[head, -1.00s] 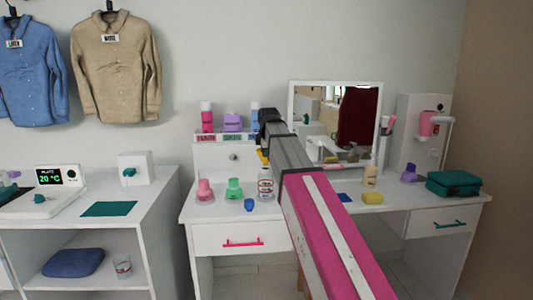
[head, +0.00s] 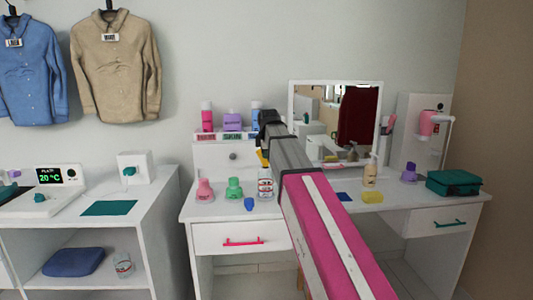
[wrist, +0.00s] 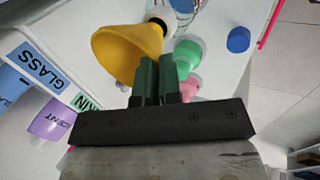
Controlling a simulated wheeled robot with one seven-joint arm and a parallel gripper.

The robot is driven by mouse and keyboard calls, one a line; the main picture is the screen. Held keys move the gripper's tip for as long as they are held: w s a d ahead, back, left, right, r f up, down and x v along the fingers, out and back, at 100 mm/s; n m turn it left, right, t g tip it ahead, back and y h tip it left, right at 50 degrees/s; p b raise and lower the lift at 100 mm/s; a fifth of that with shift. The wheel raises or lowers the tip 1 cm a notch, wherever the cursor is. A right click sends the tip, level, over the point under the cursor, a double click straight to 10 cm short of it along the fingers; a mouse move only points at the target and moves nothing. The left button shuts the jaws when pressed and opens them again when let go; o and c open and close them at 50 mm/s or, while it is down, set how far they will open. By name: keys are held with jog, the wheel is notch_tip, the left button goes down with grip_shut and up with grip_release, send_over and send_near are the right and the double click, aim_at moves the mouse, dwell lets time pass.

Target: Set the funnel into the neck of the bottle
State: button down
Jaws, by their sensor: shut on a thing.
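In the head view the funnel (head: 262,157) shows as a small yellow piece just above the bottle, beside my arm. My arm hides the fingers there. I cannot tell whether the spout is inside the neck.
A green flask (head: 234,190) and a pink flask (head: 204,192) stand left of the bottle, with a blue cup (head: 249,204) in front. Labelled containers stand on the shelf behind, near a mirror (head: 291,120). The table's front edge (head: 220,221) is close to the bottle.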

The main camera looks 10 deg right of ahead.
jog(key=shift+f, duration=0.95)
jog(key=c, duration=1.2)
grip_release()
jog(key=v, duration=1)
jog(key=shift+s+r, duration=0.15)
jog(key=shift+r, duration=0.15)
jog(key=shift+s, duration=0.1)
